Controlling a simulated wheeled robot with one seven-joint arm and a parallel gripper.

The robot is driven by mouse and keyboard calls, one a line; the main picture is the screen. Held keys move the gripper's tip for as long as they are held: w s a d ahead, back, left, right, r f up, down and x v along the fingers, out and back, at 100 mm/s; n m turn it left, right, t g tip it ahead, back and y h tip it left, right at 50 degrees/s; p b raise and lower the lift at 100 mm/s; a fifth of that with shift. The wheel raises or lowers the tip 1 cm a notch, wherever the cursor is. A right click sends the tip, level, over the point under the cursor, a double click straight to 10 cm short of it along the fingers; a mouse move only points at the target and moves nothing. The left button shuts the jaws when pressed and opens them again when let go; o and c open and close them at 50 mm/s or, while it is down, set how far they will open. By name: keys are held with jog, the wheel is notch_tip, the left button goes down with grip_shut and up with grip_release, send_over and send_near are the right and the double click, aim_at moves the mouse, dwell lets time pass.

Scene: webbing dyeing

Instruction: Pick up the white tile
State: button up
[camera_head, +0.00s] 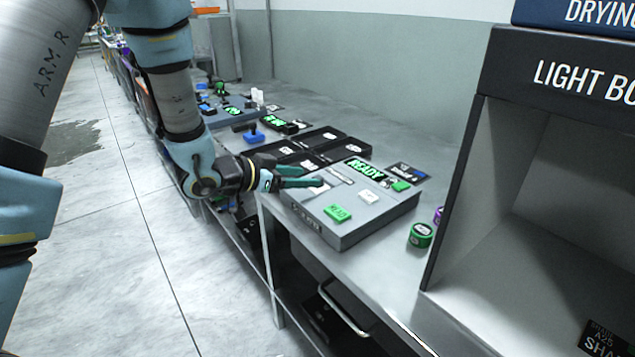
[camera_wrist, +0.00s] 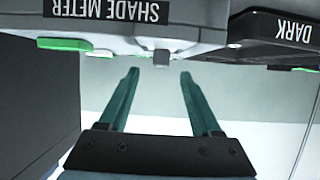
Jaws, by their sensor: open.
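A white piece (camera_head: 318,189), which may be the white tile, shows at a slot on the left part of the grey shade meter (camera_head: 362,218). My gripper (camera_head: 313,177) reaches in from the left with its two teal fingers apart, their tips close to this piece. In the wrist view my gripper (camera_wrist: 158,72) is open, and a small grey block (camera_wrist: 161,58) shows just beyond and between the fingertips, at the edge of the shade meter (camera_wrist: 190,33). I cannot tell whether the fingers touch anything. A second small white piece (camera_head: 368,196) lies on the meter's top.
A green round tin (camera_head: 421,235) and the light booth (camera_head: 480,170) are at right.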

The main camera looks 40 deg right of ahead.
aim_at(317, 177)
jog(key=shift+p+x, duration=0.35)
jog(key=shift+x, duration=1.15)
jog(key=shift+w, duration=0.1)
grip_shut()
